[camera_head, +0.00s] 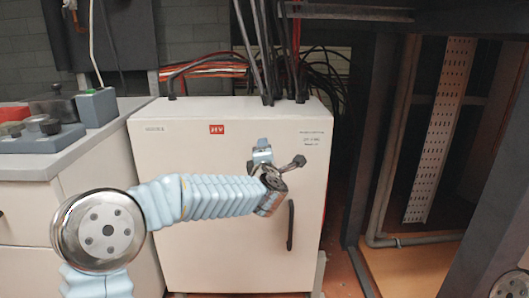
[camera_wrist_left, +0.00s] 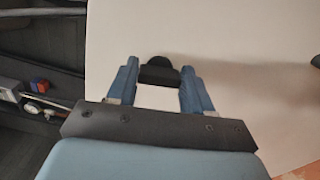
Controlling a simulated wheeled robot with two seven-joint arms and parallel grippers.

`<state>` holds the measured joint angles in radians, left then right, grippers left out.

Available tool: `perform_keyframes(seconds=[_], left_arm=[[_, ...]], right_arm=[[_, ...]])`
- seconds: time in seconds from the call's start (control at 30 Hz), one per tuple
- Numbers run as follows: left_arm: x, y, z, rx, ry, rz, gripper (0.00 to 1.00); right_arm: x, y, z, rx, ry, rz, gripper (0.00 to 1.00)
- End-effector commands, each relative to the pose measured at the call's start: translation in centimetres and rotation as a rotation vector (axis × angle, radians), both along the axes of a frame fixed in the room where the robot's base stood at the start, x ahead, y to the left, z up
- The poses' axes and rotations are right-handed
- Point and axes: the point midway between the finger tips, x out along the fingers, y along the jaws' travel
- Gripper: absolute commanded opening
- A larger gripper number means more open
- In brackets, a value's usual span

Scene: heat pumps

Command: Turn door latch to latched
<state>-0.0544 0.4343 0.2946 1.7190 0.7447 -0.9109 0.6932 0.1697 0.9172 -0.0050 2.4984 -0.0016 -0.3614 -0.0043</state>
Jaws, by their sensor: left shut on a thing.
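The door latch (camera_wrist_left: 160,73) is a small black piece on the pale cabinet door, seen in the left wrist view. The two blue fingers of my left gripper (camera_wrist_left: 160,84) are on either side of it, shut on it. In the head view my left arm reaches in from the left across the door of the cabinet (camera_head: 180,232). There my left gripper (camera_head: 262,154) is at the upper right part of the door, and my wrist partly hides the latch. The latch's exact angle cannot be told. My right gripper is out of view.
A black vertical handle (camera_head: 290,225) is on the door below my left wrist. Black cables (camera_head: 268,60) rise from the cabinet top. A counter (camera_head: 30,165) with grey boxes stands at left. A dark metal frame (camera_head: 375,130) stands at right.

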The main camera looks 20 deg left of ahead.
Motion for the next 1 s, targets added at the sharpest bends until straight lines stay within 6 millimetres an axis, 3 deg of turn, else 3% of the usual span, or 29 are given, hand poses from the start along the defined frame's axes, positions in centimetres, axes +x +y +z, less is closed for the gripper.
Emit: perform_keyframes(seconds=[0.4, 0.93, 0.97, 1.0], left_arm=[[0.01, -0.01, -0.16, 0.170, 0.051, 0.000, 0.21], [0.02, -0.03, -0.22, 0.192, 0.057, -0.001, 0.21], [0.02, -0.03, -0.22, 0.192, 0.057, -0.001, 0.54], [0.02, -0.02, -0.21, 0.191, 0.057, -0.001, 0.60]], right_arm=[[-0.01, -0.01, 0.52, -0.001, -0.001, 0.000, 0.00], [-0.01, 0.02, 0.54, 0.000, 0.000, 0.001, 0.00], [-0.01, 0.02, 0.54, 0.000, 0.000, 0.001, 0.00], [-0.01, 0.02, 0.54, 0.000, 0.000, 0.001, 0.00]])
